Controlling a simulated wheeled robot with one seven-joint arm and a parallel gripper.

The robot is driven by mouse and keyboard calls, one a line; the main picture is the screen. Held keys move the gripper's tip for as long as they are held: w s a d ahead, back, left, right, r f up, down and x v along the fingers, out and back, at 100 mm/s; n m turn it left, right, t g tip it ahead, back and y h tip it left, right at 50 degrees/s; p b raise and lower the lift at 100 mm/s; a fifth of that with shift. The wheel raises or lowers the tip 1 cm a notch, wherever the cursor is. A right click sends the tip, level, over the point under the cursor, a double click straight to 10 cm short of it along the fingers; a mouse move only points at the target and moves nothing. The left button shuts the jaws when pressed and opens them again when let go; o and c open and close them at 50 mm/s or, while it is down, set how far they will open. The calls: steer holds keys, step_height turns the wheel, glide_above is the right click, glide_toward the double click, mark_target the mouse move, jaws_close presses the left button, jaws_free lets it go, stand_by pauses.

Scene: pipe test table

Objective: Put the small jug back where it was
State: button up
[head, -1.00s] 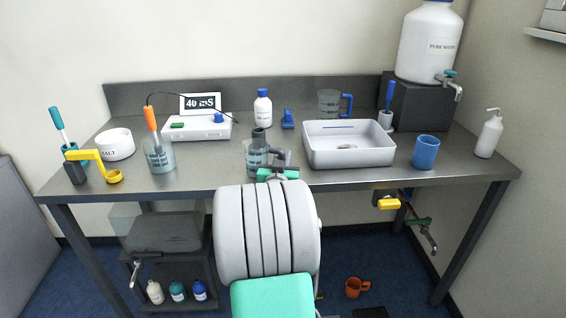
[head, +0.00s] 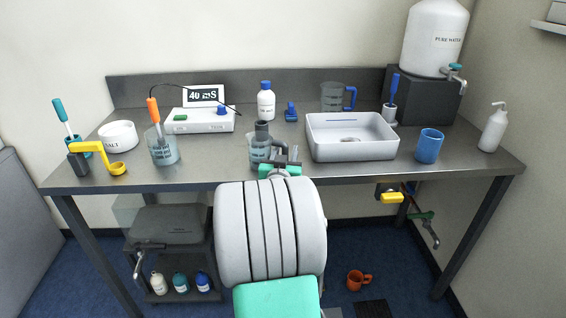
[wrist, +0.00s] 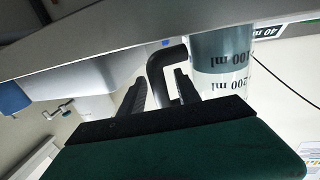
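The small jug (head: 257,151) is clear, with volume marks and a grey-blue content in its lower part. It stands on the bench near the front edge, left of the white basin. The wrist view shows its body (wrist: 222,60) and its dark grey handle (wrist: 156,76), with the lettering upside down. My gripper (head: 277,156) is at the jug's right side. In the wrist view, the fingers of my gripper (wrist: 160,88) are apart, one on each side of the handle, with gaps visible. Whether either finger touches the handle is unclear. My arm partly hides the jug in the head view.
A white basin (head: 322,151) stands close on the right. A beaker with an orange-handled probe (head: 164,150) is to the left. A meter (head: 200,121), a white bottle (head: 266,103) and a blue-handled jug (head: 333,97) stand behind. Bare bench lies between the beaker and the small jug.

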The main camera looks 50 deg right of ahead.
steer(key=b+v, duration=0.1)
steer(key=v, duration=1)
steer(key=w+a+f+n+y, duration=0.1)
steer(key=w+a+f+y, duration=0.15)
steer(key=a, duration=0.25)
steer(key=w+a+f+n+g+y, duration=0.1)
steer(key=w+a+f+n+y, duration=0.1)
steer(key=a+f+y, duration=0.3)
steer(key=w+a+f+n+y, duration=0.1)
steer(key=w+a+f, duration=0.15)
steer(key=a, duration=0.35)
steer(key=s+a+f+n+g+y, duration=0.2)
steer(key=s+a+n+y, duration=0.1)
steer(key=a, duration=0.8)
steer(key=s+a+f+n+g+y, duration=0.1)
steer(key=s+a+n+g+y, duration=0.2)
steer(key=s+a, duration=0.4)
steer(key=a+n+y, duration=0.1)
steer(key=a+n, duration=0.1)
steer(key=a, duration=0.2)
steer(key=shift+a+f+g, duration=0.3)
steer(key=shift+a+f, duration=0.05)
steer(key=shift+f, duration=0.05)
steer(key=shift+c, duration=0.5)
